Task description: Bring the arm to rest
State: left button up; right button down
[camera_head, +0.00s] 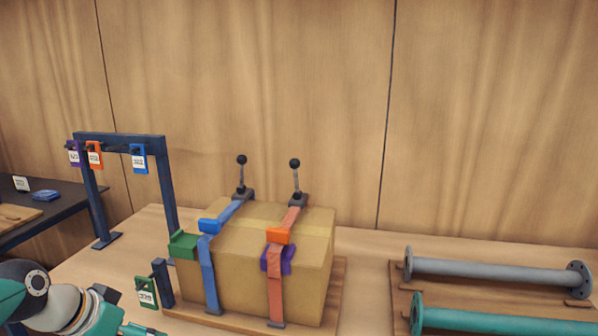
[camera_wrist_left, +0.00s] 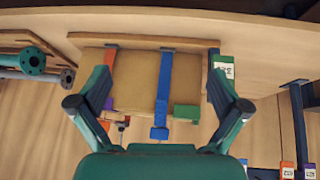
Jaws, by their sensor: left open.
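My left arm (camera_head: 60,308) comes in at the lower left of the head view, and its gripper is partly cut off by the bottom edge. In the left wrist view my left gripper (camera_wrist_left: 160,80) has its two green fingers spread wide, with nothing held between them. The strapped cardboard box (camera_head: 230,265) stands on a wooden board to the right of the gripper in the head view. The box (camera_wrist_left: 138,80) also shows beyond the open fingers in the left wrist view. My right gripper is in neither view.
A blue strap (camera_head: 207,275) and an orange strap (camera_head: 275,295) cross the box. A dark blue rack (camera_head: 120,138) with hanging tags stands behind left. A short post (camera_head: 162,283) with a green tag stands near my gripper. Grey (camera_head: 490,273) and green (camera_head: 500,320) flanged pipes lie at right.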

pick_arm(q)
jog(key=s+d+f+g+h+p, duration=0.1)
jog(key=s+d+f+g, duration=0.3)
jog(key=f, duration=0.7)
jog(key=d+f+g+p, duration=0.2)
jog(key=d+f, duration=0.4)
jog(key=f, duration=0.5)
jog(key=s+d+f+n, duration=0.2)
jog(key=s+d+f, duration=0.2)
jog(key=s+f, duration=0.2)
jog(key=s+d+f+n+p, duration=0.1)
jog(key=s+d+f+n, duration=0.1)
jog(key=s+d+f, duration=0.2)
jog(key=shift+s+d+f+n+h, duration=0.3)
jog(key=shift+s+f, duration=0.8)
jog(key=shift+f, duration=1.05)
